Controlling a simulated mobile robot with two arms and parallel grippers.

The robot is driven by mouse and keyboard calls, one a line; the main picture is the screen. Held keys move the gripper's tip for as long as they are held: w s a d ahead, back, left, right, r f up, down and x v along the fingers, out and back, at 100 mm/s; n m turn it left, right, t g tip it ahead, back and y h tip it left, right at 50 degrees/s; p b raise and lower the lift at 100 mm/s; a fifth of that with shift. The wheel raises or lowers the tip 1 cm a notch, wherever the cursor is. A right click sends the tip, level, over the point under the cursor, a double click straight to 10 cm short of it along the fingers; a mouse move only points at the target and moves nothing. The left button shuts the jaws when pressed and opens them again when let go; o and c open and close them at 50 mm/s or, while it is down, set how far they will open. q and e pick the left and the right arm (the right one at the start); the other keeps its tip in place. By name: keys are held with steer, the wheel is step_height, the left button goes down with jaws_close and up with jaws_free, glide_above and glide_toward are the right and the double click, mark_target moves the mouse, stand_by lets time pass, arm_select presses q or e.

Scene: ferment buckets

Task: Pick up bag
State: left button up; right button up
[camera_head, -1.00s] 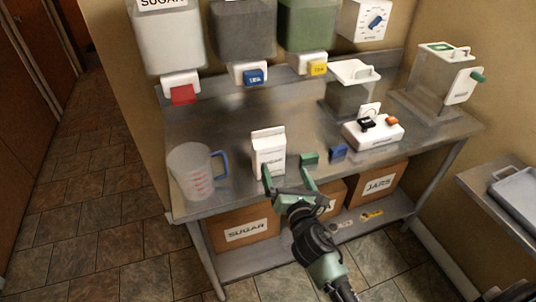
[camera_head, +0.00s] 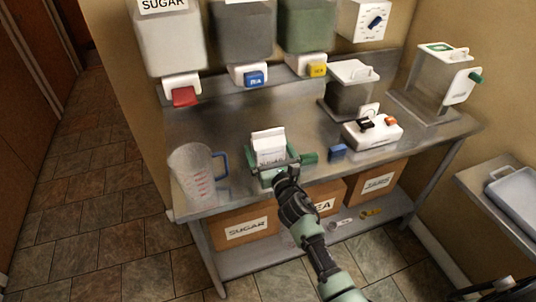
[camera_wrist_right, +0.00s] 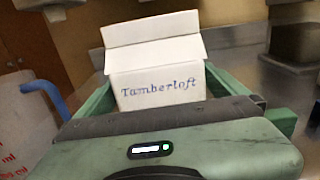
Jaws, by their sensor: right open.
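The white bag (camera_head: 268,145) stands upright on the metal table, shaped like a carton with a folded top. My right gripper (camera_head: 275,160) is at the bag, with its green fingers reaching along the bag's two sides. In the right wrist view the bag (camera_wrist_right: 158,75) shows blue "Tamberloft" lettering and sits between the open fingers of the gripper (camera_wrist_right: 165,95). Whether the fingers touch its sides is not clear. The lower part of the bag is hidden behind the gripper. My left gripper is not in view.
A clear measuring jug (camera_head: 195,172) with a blue handle stands left of the bag. A blue block (camera_head: 338,152), a green block (camera_head: 309,158) and a white switch box (camera_head: 372,133) are to the right. Dispensers hang above the table's back. Labelled boxes (camera_head: 245,230) sit on the lower shelf.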

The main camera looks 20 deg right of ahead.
steer(key=c, duration=1.4)
steer(key=shift+r, duration=0.15)
steer(key=c, duration=0.4)
